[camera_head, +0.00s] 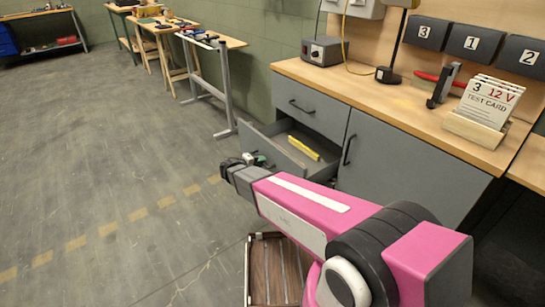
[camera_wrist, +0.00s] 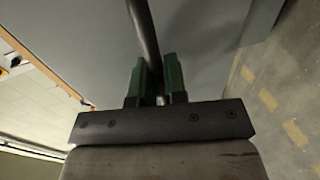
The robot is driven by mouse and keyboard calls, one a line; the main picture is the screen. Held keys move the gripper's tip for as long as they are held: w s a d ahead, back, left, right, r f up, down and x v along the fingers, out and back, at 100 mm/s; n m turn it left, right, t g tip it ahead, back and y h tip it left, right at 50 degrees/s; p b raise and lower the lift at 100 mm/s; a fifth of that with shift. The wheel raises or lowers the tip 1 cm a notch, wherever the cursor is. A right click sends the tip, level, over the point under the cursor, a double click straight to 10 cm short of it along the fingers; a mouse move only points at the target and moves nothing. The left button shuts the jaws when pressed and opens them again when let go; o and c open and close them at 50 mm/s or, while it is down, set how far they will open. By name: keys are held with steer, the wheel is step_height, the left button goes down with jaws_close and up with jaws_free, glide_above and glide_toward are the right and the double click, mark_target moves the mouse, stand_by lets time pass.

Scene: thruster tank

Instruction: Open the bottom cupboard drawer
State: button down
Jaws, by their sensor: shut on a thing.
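The grey cupboard has a shut top drawer (camera_head: 305,112) with a dark handle. Below it, a lower drawer (camera_head: 272,148) stands pulled well out, and its inside shows. Whether another drawer lies beneath it is hidden by my arm. My gripper (camera_head: 256,160) is at the front of this open drawer. In the wrist view, the green fingers of my gripper (camera_wrist: 157,85) are closed around a dark bar handle (camera_wrist: 143,30) on the grey drawer front (camera_wrist: 85,30).
A yellow object (camera_head: 303,149) lies in the open drawer. A cupboard door (camera_head: 400,165) to the right is shut. A brown slatted item (camera_head: 275,270) is on the floor below my arm. The floor at left is clear.

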steer(key=shift+f+v, duration=0.15)
steer(key=shift+v, duration=0.7)
steer(key=shift+f+v, duration=0.2)
steer(key=shift+v, duration=0.65)
steer(key=shift+f+v, duration=0.15)
steer(key=shift+v, duration=0.65)
steer(key=shift+a, duration=0.1)
steer(key=c, duration=1.2)
jaws_free()
steer(key=shift+s, duration=0.1)
steer(key=v, duration=1)
steer(key=shift+s+a+r, duration=0.1)
steer(key=shift+s+a, duration=0.05)
steer(key=shift+a, duration=0.2)
